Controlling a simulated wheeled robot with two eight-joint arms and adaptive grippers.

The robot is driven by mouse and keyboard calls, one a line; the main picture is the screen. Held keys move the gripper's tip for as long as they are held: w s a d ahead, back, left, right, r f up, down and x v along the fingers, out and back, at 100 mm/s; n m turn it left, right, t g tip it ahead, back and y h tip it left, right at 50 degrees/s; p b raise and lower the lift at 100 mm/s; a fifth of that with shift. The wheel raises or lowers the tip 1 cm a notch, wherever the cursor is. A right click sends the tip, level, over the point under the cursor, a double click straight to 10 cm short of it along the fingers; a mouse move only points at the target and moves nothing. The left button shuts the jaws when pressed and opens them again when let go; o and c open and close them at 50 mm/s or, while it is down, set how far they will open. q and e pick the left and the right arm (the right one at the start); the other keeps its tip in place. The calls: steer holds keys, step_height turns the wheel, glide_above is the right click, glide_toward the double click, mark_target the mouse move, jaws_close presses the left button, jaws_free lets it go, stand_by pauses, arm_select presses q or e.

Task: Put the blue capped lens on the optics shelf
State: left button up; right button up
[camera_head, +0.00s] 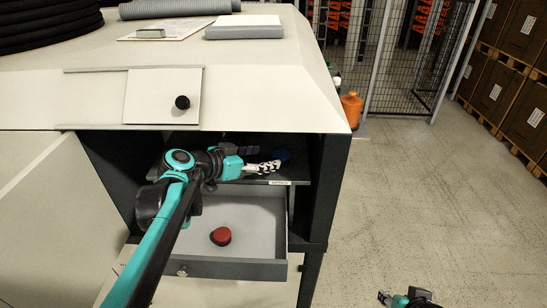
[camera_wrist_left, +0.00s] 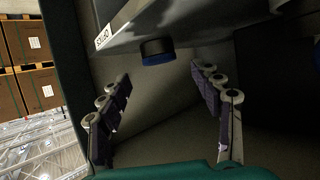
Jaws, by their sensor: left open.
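The blue capped lens (camera_head: 282,156) is a short dark cylinder with a blue top. It stands on the optics shelf (camera_head: 296,173) inside the open cabinet, near the right end. The left wrist view shows the lens (camera_wrist_left: 158,52) against the labelled shelf (camera_wrist_left: 130,32), apparently upside down. My left gripper (camera_head: 268,161) is over the shelf, pointing at the lens. Its fingers (camera_wrist_left: 161,76) are spread and empty, with the lens just beyond the tips, apart from them. Part of my right gripper (camera_head: 397,298) shows at the bottom edge; its jaws are unclear.
Below the shelf, an open grey drawer (camera_head: 262,222) holds a red capped piece (camera_head: 221,236). The cabinet door (camera_head: 30,220) stands open at the left. The cabinet's right wall (camera_head: 322,195) is close to the lens. Floor at the right is clear.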

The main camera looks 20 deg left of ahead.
arm_select(q)
steer(key=v, duration=0.6)
stand_by(0.4)
